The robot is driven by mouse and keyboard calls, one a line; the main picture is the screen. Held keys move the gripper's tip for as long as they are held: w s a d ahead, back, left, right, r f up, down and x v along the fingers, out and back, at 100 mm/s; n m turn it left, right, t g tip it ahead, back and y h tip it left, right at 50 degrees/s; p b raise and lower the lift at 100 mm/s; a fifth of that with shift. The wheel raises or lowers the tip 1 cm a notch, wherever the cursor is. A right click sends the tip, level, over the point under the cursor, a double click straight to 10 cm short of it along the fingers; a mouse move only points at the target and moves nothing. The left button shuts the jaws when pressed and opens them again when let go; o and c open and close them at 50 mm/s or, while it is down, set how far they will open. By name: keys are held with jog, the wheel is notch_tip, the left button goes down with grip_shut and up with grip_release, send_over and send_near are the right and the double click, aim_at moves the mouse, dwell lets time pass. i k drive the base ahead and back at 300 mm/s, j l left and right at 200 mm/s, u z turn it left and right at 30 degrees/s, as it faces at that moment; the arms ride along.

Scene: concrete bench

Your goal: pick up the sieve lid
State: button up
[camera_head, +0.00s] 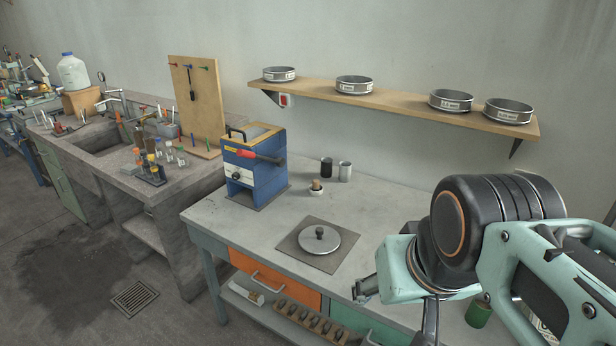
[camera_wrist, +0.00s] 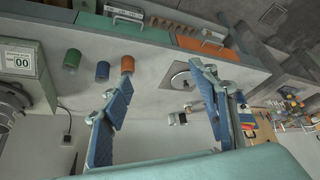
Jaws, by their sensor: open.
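The sieve lid (camera_head: 320,239) is a round, pale metal disc with a dark knob in its middle. It lies flat on a square grey mat (camera_head: 291,242) on the bench top. My gripper (camera_head: 396,314) is open and empty, to the right of the lid and nearer the camera, apart from it. In the wrist view, my gripper (camera_wrist: 160,77) shows two blue-padded fingers spread wide. The lid (camera_wrist: 179,79) shows there between the fingers, close to the right one, which partly hides it.
A blue box-shaped device (camera_head: 255,172) with a red handle stands left of the mat. A dark cup (camera_head: 326,167), a pale cup (camera_head: 345,172) and a small pot (camera_head: 316,190) stand behind it. Several sieves sit on the wall shelf (camera_head: 400,106).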

aim_at(318, 240)
jog(key=z, duration=1.85)
jog(key=u, duration=1.9)
jog(key=i+j+u, duration=0.15)
jog(key=i+j, duration=0.15)
jog(key=i+j+u, duration=0.15)
jog(key=i, duration=0.35)
jog(key=i+j+u, duration=0.15)
jog(key=i+j, duration=0.15)
jog(key=i+j+u, duration=0.15)
jog(key=i, duration=0.4)
